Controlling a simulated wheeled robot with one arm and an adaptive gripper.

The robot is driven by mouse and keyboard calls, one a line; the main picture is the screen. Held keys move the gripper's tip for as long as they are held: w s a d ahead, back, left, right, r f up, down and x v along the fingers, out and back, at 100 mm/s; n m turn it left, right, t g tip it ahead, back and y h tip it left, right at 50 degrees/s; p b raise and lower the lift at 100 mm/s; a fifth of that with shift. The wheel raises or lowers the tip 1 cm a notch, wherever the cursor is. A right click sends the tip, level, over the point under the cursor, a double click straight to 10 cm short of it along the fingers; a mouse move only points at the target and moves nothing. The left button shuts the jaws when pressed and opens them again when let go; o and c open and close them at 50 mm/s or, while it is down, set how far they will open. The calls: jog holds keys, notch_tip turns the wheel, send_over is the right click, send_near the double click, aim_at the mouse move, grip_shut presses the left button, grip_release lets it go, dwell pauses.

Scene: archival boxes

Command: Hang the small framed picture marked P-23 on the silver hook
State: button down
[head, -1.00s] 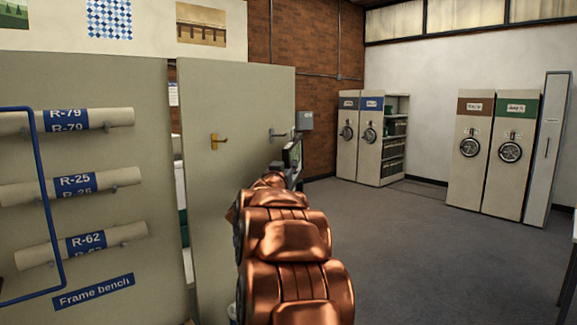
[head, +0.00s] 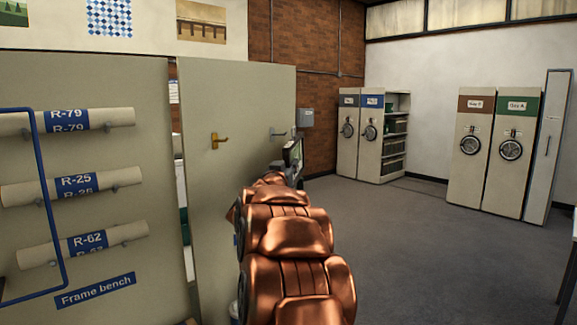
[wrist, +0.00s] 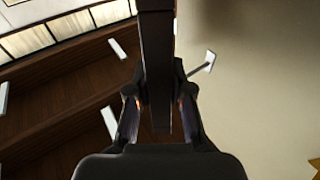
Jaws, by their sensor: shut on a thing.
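The silver hook (head: 278,133) sticks out from the right part of the pale upright panel (head: 235,100). A brass-coloured hook (head: 217,141) is left of it. My gripper (wrist: 160,108) is shut on the framed picture (wrist: 156,50), seen edge-on as a dark bar in the wrist view. In the head view the framed picture (head: 293,152) is a small dark-edged piece just right of and below the silver hook, mostly hidden by my arm. The wrist view shows the silver hook (wrist: 209,60) to the right of the frame, apart from it. The P-23 mark is not readable.
A frame bench panel (head: 95,290) with several rolled tubes and a blue rail stands at the left. A grey box (head: 306,118) is on the brick wall behind. Shelving cabinets (head: 360,140) stand at the back; the floor (head: 410,235) on the right is clear.

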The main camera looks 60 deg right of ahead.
jog(key=shift+w+d+r+p, duration=0.1)
jog(key=shift+w+d+p, duration=0.15)
jog(key=shift+w+p, duration=0.7)
jog(key=shift+w+d+p, duration=0.25)
jog(key=shift+w+p, duration=0.55)
jog(key=shift+w, duration=0.25)
dwell(1.3)
jog(key=shift+w+p, duration=0.3)
dwell(0.7)
jog(key=shift+f, duration=0.85)
dwell(1.0)
jog(key=c, duration=1.3)
grip_release()
jog(key=o, duration=0.4)
jog(key=shift+d, duration=0.1)
jog(key=shift+s, duration=0.1)
jog(key=shift+v, duration=6.05)
